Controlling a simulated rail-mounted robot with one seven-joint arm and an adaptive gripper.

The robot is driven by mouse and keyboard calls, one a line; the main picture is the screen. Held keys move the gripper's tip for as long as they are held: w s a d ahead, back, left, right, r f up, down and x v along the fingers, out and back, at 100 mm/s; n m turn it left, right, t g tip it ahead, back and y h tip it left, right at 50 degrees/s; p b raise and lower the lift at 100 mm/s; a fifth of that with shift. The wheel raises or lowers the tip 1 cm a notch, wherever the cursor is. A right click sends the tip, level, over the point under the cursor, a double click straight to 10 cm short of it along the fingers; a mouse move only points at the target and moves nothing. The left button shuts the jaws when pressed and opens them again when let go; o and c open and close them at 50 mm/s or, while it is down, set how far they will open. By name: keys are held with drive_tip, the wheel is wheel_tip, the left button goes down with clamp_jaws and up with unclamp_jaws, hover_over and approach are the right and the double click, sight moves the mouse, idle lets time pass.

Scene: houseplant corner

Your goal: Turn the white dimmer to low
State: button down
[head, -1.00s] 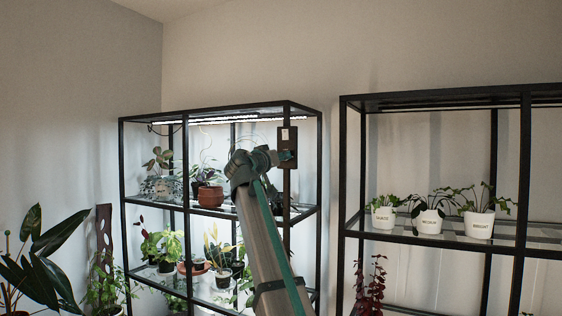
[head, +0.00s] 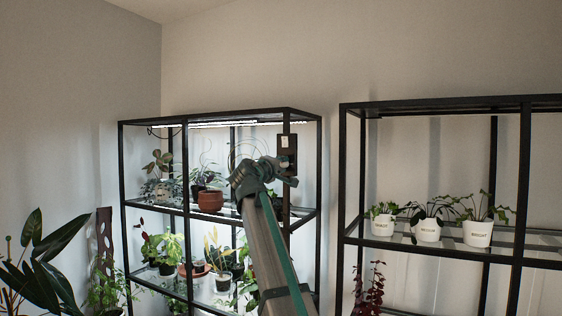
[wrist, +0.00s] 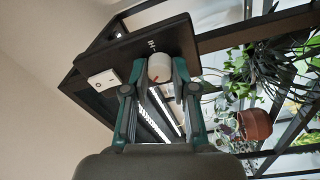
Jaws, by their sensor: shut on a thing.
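The white dimmer (wrist: 160,67) is a round knob on a dark panel (wrist: 130,48) in the wrist view. It carries a small brownish mark on its face, and small white lettering stands on the panel beside it. My gripper (wrist: 159,84) is shut on the knob, one teal-edged finger on each side. In the head view my gripper (head: 286,168) is at the panel (head: 285,150) on the front right post of the lit shelf, and the knob is hidden or too small to see.
A white switch (wrist: 103,80) sits on the panel near the knob. A lit light strip (head: 222,124) hangs under the shelf top. A terracotta pot (head: 210,201) and other plants stand behind my wrist. A second black shelf holds a labelled white pot (head: 478,234) and others.

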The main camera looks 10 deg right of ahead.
drive_tip(key=shift+r+n+y+p, duration=0.1)
drive_tip(key=shift+n+y+p, duration=0.4)
drive_tip(key=shift+n+p, duration=4.35)
drive_tip(key=shift+n+b, duration=0.5)
drive_tip(key=shift+n, duration=0.25)
drive_tip(key=c, duration=0.9)
unclamp_jaws()
drive_tip(key=v, duration=1.2)
